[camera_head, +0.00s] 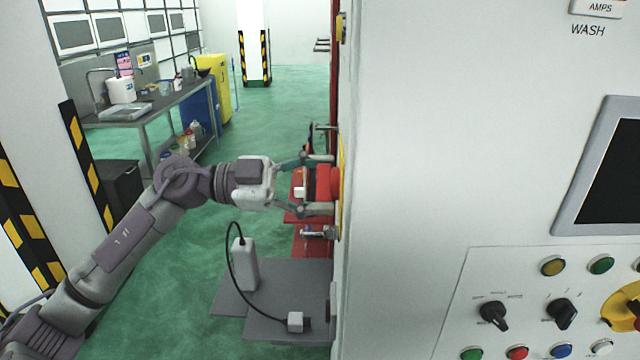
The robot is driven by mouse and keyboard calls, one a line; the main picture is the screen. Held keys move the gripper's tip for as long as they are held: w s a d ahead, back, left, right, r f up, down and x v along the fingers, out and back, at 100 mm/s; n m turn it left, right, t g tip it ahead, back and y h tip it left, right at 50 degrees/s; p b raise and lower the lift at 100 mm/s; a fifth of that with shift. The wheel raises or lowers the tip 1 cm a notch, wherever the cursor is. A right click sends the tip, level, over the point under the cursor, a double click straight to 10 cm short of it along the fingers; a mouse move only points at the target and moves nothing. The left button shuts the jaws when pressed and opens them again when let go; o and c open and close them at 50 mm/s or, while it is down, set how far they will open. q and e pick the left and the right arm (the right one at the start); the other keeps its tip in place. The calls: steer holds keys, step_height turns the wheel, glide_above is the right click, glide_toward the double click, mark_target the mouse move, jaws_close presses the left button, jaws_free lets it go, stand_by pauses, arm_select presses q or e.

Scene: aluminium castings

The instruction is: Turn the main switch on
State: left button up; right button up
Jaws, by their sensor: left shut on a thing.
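The main switch (325,183) is a red knob on a yellow plate, on the left side face of the large white cabinet (430,150). My left gripper (318,184) reaches it from the left, one finger above the knob and one below. Its fingers are shut on the red knob. The fingers hide part of the knob, so its exact turn angle is hard to read. My right gripper does not show in the head view.
The cabinet front carries a dark screen (607,175) and a panel with black selectors (494,314) and coloured buttons (553,266). A grey platform (230,297) stands low beside the cabinet. A workbench (150,112) stands at the back left. Green floor between them is open.

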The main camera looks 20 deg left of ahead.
arm_select(q)
steer(key=m+b, duration=0.1)
steer(key=m, duration=0.4)
steer(key=shift+m+b, duration=0.3)
steer(key=shift+b, duration=0.05)
steer(key=m+b, duration=0.2)
steer(key=m, duration=0.3)
steer(key=shift+m+b, duration=0.3)
steer(key=shift+b, duration=0.05)
steer(key=shift+r, duration=0.1)
steer(key=o, duration=1.2)
steer(key=shift+c, duration=0.2)
steer(key=v, duration=1.2)
